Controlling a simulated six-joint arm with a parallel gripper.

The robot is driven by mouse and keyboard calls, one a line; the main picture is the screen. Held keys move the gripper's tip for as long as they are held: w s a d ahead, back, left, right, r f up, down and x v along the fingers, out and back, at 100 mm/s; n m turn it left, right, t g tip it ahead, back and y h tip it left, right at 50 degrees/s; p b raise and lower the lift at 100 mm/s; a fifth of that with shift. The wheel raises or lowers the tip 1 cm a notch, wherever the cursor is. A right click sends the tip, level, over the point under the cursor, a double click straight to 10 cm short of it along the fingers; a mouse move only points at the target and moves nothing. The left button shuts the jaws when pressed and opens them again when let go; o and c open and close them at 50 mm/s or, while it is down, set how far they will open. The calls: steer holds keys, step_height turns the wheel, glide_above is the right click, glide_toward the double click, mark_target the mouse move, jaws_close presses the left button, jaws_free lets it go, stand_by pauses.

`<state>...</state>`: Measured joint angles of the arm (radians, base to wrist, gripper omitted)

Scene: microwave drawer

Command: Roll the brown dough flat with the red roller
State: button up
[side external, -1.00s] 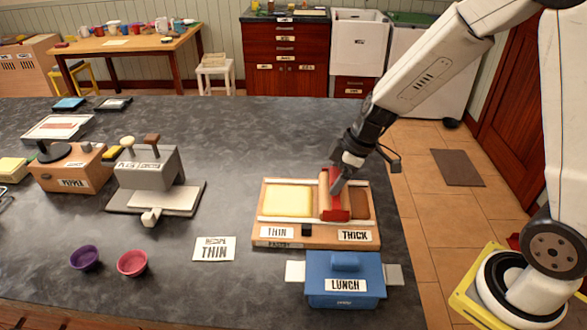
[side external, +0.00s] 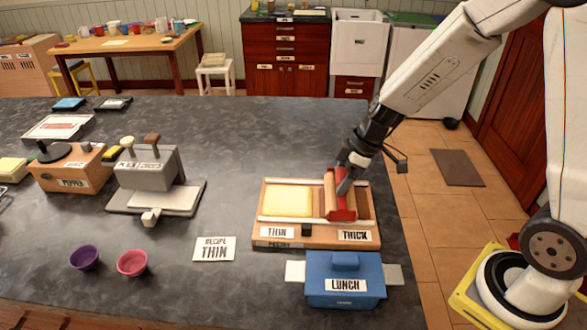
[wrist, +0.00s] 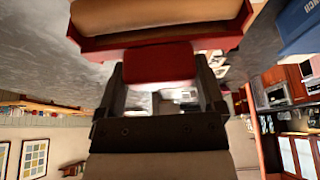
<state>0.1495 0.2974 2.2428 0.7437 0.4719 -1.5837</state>
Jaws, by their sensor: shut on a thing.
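The red roller (side external: 343,207) has a wooden cylinder and a red frame. It sits on the right part of a wooden board (side external: 275,243), over the brown dough (side external: 363,205). Brown shows on both sides of the roller; the part under it is hidden. My gripper (side external: 346,184) is shut on the roller's red handle. In the wrist view, the fingers (wrist: 160,85) close on both sides of the red handle (wrist: 158,64), with the roller's cylinder (wrist: 150,14) beyond it. Yellow dough (side external: 288,201) lies flat on the board's left part. Labels THIN and THICK are on the board's front.
A blue LUNCH box (side external: 345,290) stands close in front of the board. A THIN recipe card (side external: 214,249), a pink bowl (side external: 132,263) and a purple bowl (side external: 85,257) lie to the left. A grey press (side external: 152,180) stands farther left. The counter behind the board is clear.

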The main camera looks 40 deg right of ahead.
steer(key=shift+s+d, duration=1.35)
steer(key=shift+d, duration=0.05)
stand_by(2.1)
steer(key=shift+r, duration=0.15)
steer(key=shift+w+a+r, duration=0.35)
steer(key=shift+r, duration=0.6)
steer(key=shift+w+a+r, duration=0.3)
steer(key=shift+a+r, duration=0.05)
steer(key=shift+r, duration=0.65)
steer(key=shift+w+a+r, duration=0.35)
steer(key=shift+r, duration=0.6)
